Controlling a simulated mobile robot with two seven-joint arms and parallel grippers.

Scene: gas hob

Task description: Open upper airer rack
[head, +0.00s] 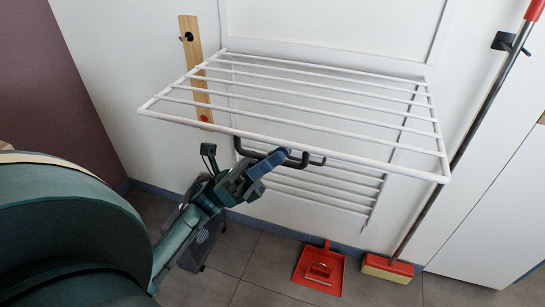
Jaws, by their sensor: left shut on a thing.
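The upper airer rack (309,102) is a white frame with several parallel bars. It stands out from the white wall, roughly level. The lower airer rack (330,187) hangs below it, nearly flat against the wall and partly hidden by my left arm. My left gripper (283,157) is at the front bar of the upper rack, left of the bar's middle, with its dark fingers just under and against the bar. It is shut on the upper rack; the exact contact is hard to see. My right gripper is not in view.
A red dustpan (319,270) lies on the grey tiled floor. A broom (388,267) with a red head leans at the right, its handle close to the rack's right corner. A wooden strip with hooks (190,50) is on the wall at the left.

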